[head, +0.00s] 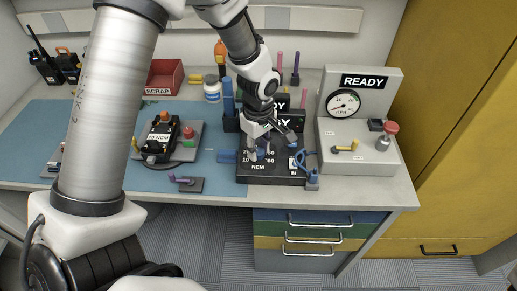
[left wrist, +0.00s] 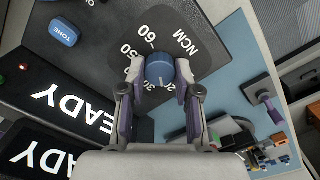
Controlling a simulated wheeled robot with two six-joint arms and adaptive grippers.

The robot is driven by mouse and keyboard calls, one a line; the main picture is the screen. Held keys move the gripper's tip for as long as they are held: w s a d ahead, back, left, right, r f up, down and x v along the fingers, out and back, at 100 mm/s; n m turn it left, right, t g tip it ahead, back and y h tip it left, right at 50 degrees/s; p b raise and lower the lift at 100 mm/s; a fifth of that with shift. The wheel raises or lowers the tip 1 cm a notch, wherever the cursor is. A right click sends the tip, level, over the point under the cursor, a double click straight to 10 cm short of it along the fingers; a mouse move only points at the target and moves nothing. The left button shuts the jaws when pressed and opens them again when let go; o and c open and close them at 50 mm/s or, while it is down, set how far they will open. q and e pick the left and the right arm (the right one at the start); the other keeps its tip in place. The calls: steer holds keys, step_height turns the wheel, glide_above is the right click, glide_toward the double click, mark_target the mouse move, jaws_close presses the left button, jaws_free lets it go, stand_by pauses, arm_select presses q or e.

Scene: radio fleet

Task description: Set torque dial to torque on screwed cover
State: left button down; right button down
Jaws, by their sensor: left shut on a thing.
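The torque dial (left wrist: 160,69) is a round blue knob on a dark panel (left wrist: 100,35), ringed by white numbers and the letters NCM. My left gripper (left wrist: 160,84) has its two fingers on either side of the knob and is shut on it. In the head view, my left gripper (head: 262,146) comes down over the black torque unit (head: 272,177) and hides most of the dial. I cannot tell for sure which number the dial points to. A black radio (head: 161,136) with a label reading 10 NCM lies on a grey stand at centre left. My right gripper is not in view.
A grey tester (head: 364,90) with a gauge, a READY sign and a red knob stands right of the unit. A blue TONE button (left wrist: 64,31) is beside the dial. Signs reading READY stand behind. A red SCRAP bin (head: 164,77) is at the back.

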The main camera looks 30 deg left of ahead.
mark_target(259, 151)
arm_select(q)
steer(key=shift+s+f+n, duration=0.1)
steer(key=shift+n, duration=1)
steer(key=c, duration=0.8)
jaws_free()
step_height(259, 151, up, 12)
